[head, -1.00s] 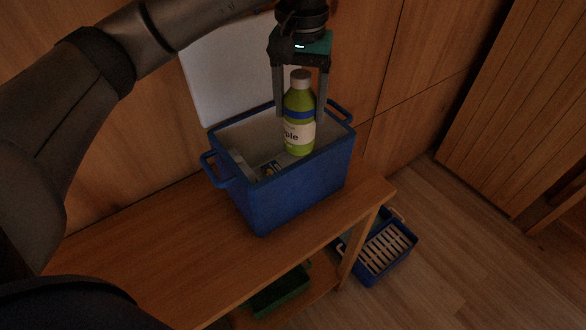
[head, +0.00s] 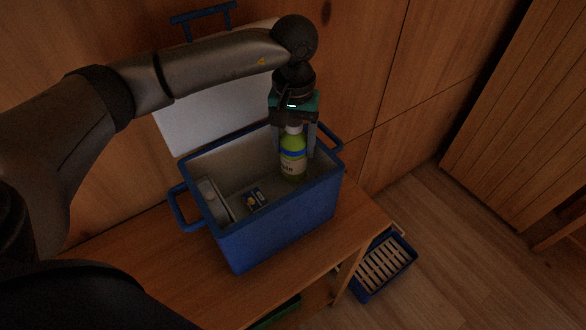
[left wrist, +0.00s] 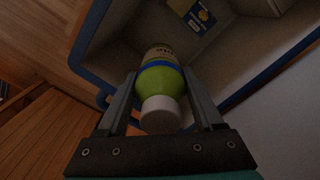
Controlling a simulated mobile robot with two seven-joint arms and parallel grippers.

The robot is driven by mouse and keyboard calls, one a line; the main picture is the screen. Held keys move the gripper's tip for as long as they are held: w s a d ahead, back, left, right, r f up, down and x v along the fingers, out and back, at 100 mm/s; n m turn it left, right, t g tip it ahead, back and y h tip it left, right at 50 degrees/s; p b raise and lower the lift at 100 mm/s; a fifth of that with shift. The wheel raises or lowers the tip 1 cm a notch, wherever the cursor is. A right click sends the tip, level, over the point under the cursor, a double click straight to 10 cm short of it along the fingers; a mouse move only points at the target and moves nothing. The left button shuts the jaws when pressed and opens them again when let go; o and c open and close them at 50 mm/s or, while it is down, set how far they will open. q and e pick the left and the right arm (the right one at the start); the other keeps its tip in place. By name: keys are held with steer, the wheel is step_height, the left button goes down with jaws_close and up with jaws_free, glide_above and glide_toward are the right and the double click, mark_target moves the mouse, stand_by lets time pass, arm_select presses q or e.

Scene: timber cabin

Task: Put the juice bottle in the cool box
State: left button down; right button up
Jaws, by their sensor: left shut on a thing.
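The juice bottle (head: 292,160) is green with a white cap, a blue band and a pale label. It is upright inside the right part of the open blue cool box (head: 278,232). My left gripper (head: 297,150) points down and is shut on the bottle. In the left wrist view the bottle (left wrist: 160,82) sits between the two fingers (left wrist: 160,100), with the cool box rim (left wrist: 85,45) beside it. Whether the bottle's base touches the box floor I cannot tell. My right gripper is not in view.
A small dark blue pack with a yellow mark (head: 254,199) and a pale block (head: 213,198) lie in the box's left part. The white lid (head: 215,115) stands open against the wall. The box stands on a wooden bench (head: 185,250). A blue slatted crate (head: 383,266) is on the floor.

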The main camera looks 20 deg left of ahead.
mark_target(294, 122)
arm_select(q)
step_height(294, 122, down, 8)
steer(key=shift+f, duration=0.15)
stand_by(0.3)
steer(key=shift+f, duration=0.2)
steer(key=shift+c, duration=1.5)
jaws_free()
step_height(294, 122, up, 12)
steer(key=shift+r, duration=0.2)
